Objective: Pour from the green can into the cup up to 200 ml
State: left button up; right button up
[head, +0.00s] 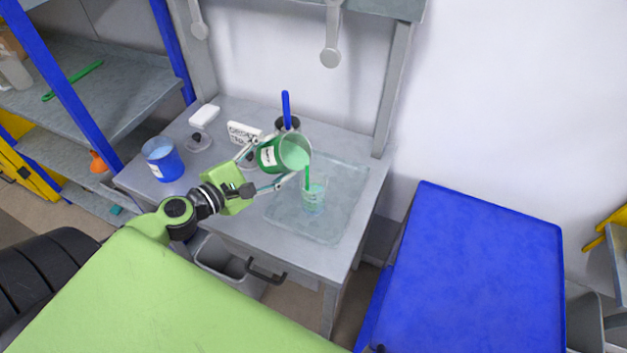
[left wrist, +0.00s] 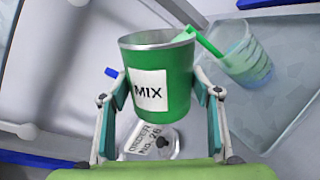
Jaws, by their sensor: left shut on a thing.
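The green can (head: 268,155), labelled MIX in the left wrist view (left wrist: 151,90), is tilted with its mouth toward the clear cup (head: 314,198). My left gripper (head: 270,165) is shut around the can's sides and holds it above the bench. A green stream (head: 307,178) runs from the can's rim down into the cup; it also shows in the left wrist view (left wrist: 207,44). The cup stands upright on a clear tray (head: 345,215), with green liquid in its lower part; its marks are too small to read. My right gripper is not in view.
A blue can (head: 163,160) stands at the bench's left. A white order sign (head: 243,132) and a blue-handled tool (head: 286,108) in a dark holder are behind the green can. A blue-topped table (head: 480,265) is at right. A grey bin (head: 225,262) is below the bench.

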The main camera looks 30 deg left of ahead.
pick_arm(q)
jog(key=shift+m, duration=0.4)
dwell(1.2)
